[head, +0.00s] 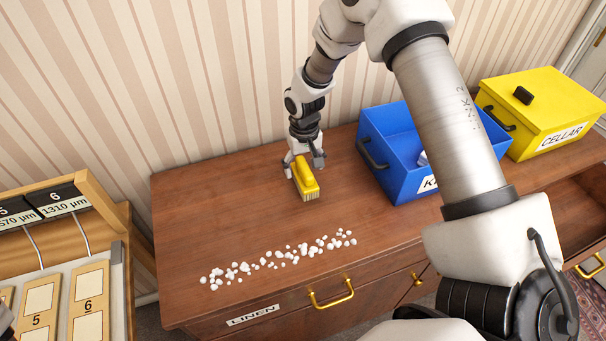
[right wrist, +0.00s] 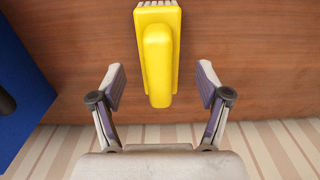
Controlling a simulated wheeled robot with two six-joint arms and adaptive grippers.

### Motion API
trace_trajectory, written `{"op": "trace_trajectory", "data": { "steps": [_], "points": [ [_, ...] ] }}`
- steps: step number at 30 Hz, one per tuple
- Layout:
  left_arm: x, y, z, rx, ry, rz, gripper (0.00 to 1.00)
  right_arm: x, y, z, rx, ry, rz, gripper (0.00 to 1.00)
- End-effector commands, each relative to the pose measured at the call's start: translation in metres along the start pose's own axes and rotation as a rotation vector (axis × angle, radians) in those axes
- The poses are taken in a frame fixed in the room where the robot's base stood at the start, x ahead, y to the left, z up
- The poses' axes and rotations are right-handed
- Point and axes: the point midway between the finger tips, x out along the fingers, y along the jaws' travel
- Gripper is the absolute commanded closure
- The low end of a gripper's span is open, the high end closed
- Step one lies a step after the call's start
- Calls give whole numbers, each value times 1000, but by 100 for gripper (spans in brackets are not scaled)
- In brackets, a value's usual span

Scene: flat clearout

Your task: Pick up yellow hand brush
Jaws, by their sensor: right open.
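The yellow hand brush (head: 306,180) lies on the brown wooden dresser top, near its back edge, with its bristles toward the front. My right gripper (head: 303,166) is over the handle end of the brush, its fingers on either side. In the right wrist view, the brush (right wrist: 157,55) shows its handle between the two open fingers of the gripper (right wrist: 158,88), with a gap on both sides. Nothing is held. My left gripper does not show clearly in the head view.
Several white crumbs (head: 283,256) lie in a band along the front of the dresser top (head: 200,215). A blue bin (head: 391,136) stands right of the brush, with a yellow CELLAR box (head: 545,95) beyond it. A wooden rack (head: 120,270) is at the left.

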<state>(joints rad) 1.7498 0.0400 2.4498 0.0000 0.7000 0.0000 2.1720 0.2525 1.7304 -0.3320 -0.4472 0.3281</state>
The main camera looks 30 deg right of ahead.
Motion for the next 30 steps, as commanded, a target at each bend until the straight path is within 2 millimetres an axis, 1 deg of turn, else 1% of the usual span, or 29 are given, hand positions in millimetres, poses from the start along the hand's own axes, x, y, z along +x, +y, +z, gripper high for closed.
{"op": "trace_trajectory", "data": {
  "steps": [1,2,3,6,12,13,14,15,17,18,30],
  "points": [
    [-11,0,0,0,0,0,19,6,0,1,0,-6,2,24],
    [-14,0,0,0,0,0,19,12,1,1,0,-6,2,24],
    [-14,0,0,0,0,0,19,20,0,0,0,-4,2,24],
    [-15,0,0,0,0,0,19,33,0,0,-1,-3,1,24],
    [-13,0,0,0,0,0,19,36,0,-1,-1,-1,0,24],
    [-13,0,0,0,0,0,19,36,0,-1,-1,-1,0,31],
    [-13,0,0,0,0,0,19,36,0,-1,-1,-1,0,42],
    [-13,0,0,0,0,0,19,36,0,-1,-1,-1,0,56],
    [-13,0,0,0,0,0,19,36,0,-1,-1,-1,0,77],
    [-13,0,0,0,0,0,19,36,0,-1,-1,-1,0,90],
    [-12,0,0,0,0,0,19,33,0,-1,-1,-1,0,90]
  ]
}}
